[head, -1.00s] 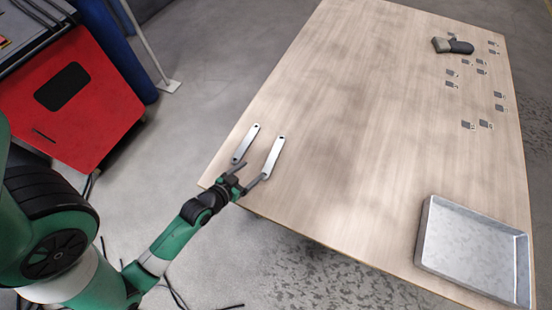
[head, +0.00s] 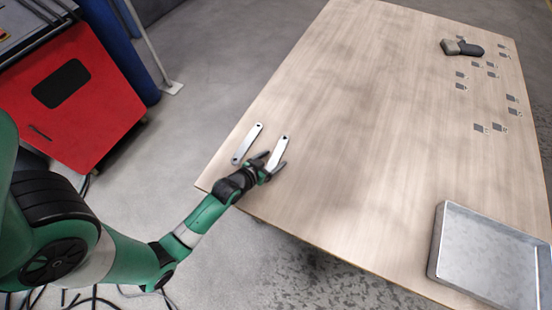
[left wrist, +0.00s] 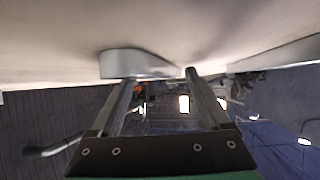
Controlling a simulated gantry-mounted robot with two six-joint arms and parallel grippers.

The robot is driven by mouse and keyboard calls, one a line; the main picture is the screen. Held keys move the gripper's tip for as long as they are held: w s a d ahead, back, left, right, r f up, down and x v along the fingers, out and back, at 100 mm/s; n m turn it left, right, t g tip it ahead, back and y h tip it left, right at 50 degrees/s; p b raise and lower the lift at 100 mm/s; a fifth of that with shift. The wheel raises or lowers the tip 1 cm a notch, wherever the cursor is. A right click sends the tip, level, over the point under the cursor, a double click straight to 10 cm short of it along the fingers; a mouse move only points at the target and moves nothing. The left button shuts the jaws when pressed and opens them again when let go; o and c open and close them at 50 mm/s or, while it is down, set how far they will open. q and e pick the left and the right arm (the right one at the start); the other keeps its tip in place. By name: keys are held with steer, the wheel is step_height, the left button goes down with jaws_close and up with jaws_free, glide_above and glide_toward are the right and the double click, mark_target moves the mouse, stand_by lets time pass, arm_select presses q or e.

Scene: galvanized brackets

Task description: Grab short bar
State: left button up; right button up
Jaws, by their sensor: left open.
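Two flat silver bars with a hole at the end lie side by side near the table's left corner. In the head view the left bar (head: 248,143) lies clear of the gripper, and the right bar (head: 280,147) has its near end partly hidden by my left gripper (head: 275,159). I cannot tell which bar is shorter. My left gripper is open, with its fingers on either side of the right bar's near end. In the left wrist view a bar end (left wrist: 138,64) shows just beyond the open fingertips (left wrist: 160,76). My right gripper is out of view.
A metal tray (head: 440,243) stands at the table's lower right. Several small grey brackets (head: 478,127) and a dark grey tool-like object (head: 462,47) lie at the far right. The middle of the wooden table (head: 360,130) is clear. A red cabinet (head: 70,100) stands off to the left.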

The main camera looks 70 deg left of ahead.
mark_target(272, 162)
arm_select(q)
jaws_close()
stand_by(0.3)
steer(key=shift+r, duration=0.2)
steer(key=shift+r, duration=0.3)
step_height(272, 162, up, 3)
steer(key=shift+f+p, duration=0.15)
steer(key=shift+p, duration=0.9)
steer(key=s+d+r+p, duration=0.4)
steer(key=s+d+r, duration=0.4)
steer(key=d, duration=0.3)
steer(key=shift+s+r+p, duration=0.3)
steer(key=shift+s+r, duration=0.1)
steer(key=shift+r, duration=0.35)
